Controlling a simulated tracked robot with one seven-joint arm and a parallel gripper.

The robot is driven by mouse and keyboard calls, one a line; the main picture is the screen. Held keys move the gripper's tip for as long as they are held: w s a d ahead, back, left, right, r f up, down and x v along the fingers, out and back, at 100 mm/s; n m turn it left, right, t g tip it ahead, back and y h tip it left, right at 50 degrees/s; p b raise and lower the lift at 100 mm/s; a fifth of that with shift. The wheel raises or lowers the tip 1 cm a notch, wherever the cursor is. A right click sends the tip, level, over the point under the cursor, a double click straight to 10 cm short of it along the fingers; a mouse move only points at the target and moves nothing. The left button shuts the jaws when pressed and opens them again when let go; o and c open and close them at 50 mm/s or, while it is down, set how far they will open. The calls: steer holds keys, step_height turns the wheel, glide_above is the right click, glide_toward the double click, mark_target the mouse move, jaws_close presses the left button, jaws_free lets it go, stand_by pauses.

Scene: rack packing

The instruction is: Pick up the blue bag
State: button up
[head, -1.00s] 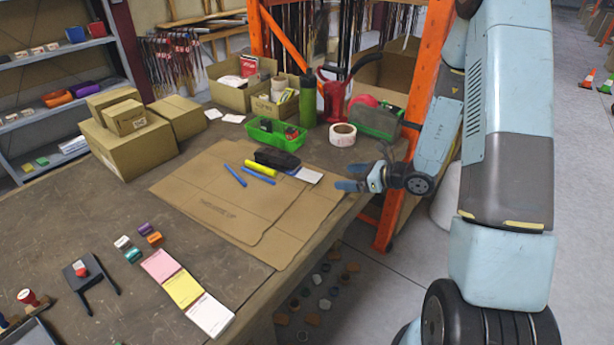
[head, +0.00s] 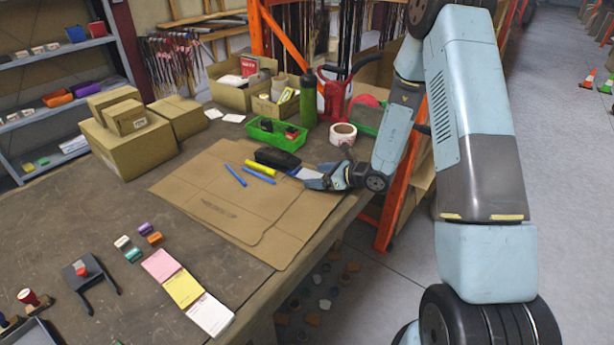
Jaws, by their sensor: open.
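No clearly blue bag shows in the head view. The closest match is a dark, nearly black pouch (head: 277,158) lying on the flat cardboard near the back right of the table. My gripper (head: 308,181) is open and empty, over the right side of the table. Its fingers point left, to the right of and a little nearer than the pouch, apart from it. Two blue pens (head: 236,176) and a yellow marker (head: 260,171) lie just in front of the pouch.
A green tray (head: 263,135), a green bottle (head: 308,101) and a tape roll (head: 342,131) stand behind the pouch. Cardboard boxes (head: 128,150) sit at the back left. The flat cardboard (head: 215,205) is mostly bare. An orange rack post (head: 391,205) stands right of the table.

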steer(key=shift+a+f, duration=0.1)
steer(key=shift+a, duration=0.15)
steer(key=shift+w, duration=0.1)
steer(key=c, duration=1.2)
